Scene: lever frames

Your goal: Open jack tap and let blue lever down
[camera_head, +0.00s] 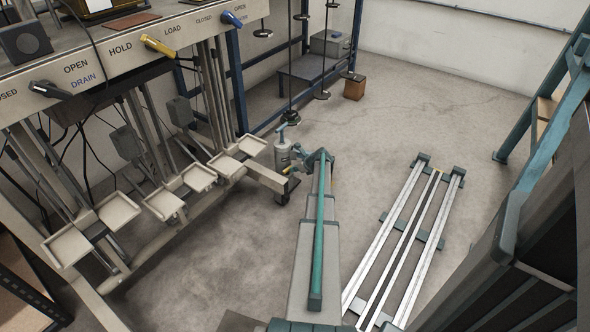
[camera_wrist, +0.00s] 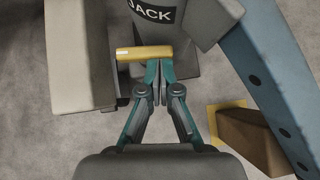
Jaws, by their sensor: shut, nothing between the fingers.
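The jack (camera_head: 282,152) is a grey cylinder with a teal top, standing by the right end of the lever frame. Its label shows in the wrist view (camera_wrist: 153,13). A yellow tap handle (camera_wrist: 134,54) lies crosswise at the jack's side, and a small part shows in the head view (camera_head: 287,170). My gripper (camera_wrist: 159,80) is shut and empty, its fingertips over the handle's right part; I cannot tell whether they touch it. In the head view my gripper (camera_head: 301,157) is just right of the jack. The blue lever (camera_head: 232,19) is at the panel's right end, near OPEN and CLOSED lettering.
A yellow lever (camera_head: 158,45) and a black lever (camera_head: 50,90) sit on the same panel. Pale trays (camera_head: 120,211) hang below it. A blue post (camera_wrist: 268,70) and a brown block (camera_wrist: 250,138) are close on the right in the wrist view. Floor rails (camera_head: 400,245) lie to the right.

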